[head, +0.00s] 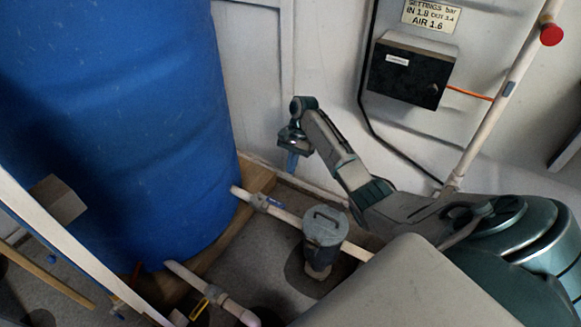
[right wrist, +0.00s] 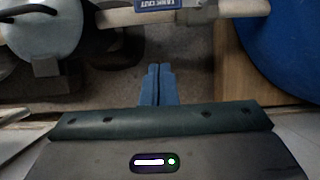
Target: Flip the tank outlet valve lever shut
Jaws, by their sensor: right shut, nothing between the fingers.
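The tank outlet valve (head: 258,201) sits on the white pipe that comes out low on the blue tank (head: 130,130). Its small blue part, seemingly the lever, (head: 273,203) lies roughly along the pipe. In the right wrist view a blue piece marked "TANK OUT" (right wrist: 157,4) shows at the top edge, partly cut off. My right gripper (head: 292,167) is shut and empty, its blue fingers pointing down, above and beyond the pipe on the wall side. In the right wrist view the fingertips (right wrist: 158,67) are together, apart from the pipe and the labelled piece. My left gripper is not in view.
A grey filter housing (head: 324,228) stands on the pipe to the right of the valve. A second pipe with a yellow-handled valve (head: 200,306) runs nearer. A black box (head: 408,72) hangs on the wall. Wooden boards edge the tank's base.

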